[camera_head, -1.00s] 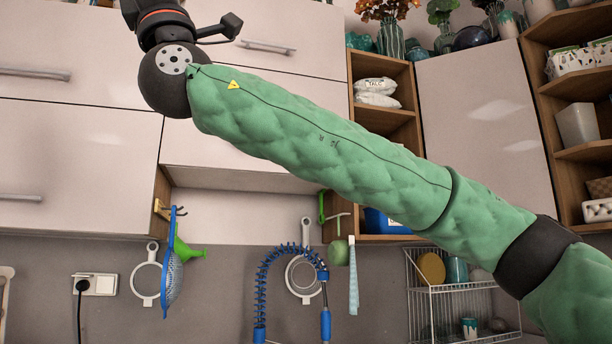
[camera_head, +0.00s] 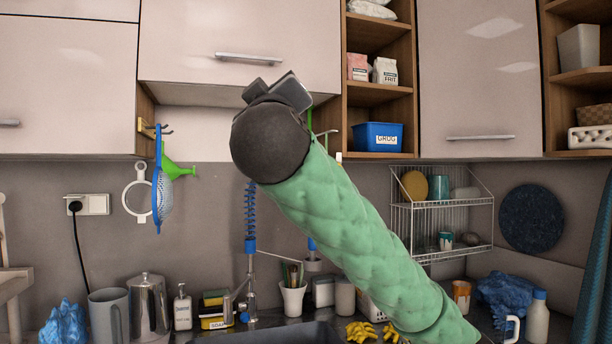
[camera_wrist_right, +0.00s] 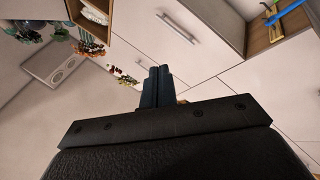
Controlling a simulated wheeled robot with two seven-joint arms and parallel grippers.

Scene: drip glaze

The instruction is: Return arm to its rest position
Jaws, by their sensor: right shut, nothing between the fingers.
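My right arm (camera_head: 350,230) in its green quilted sleeve rises from the lower right of the head view. It ends in a dark round wrist (camera_head: 270,142) in front of the wall cabinets. My right gripper (camera_wrist_right: 156,84) shows in the right wrist view, with its dark fingers together and nothing between them. In the head view the wrist mostly hides the gripper, and only grey parts show above it. My left gripper is in neither view.
Upper cabinets (camera_head: 65,85), open shelves with a blue GROG bin (camera_head: 377,137), and a wire rack (camera_head: 440,222) stand behind the arm. Below are a counter with a steel pot (camera_head: 149,308), a brush cup (camera_head: 293,298) and yellow gloves (camera_head: 360,331). A blue strainer (camera_head: 162,195) hangs at left.

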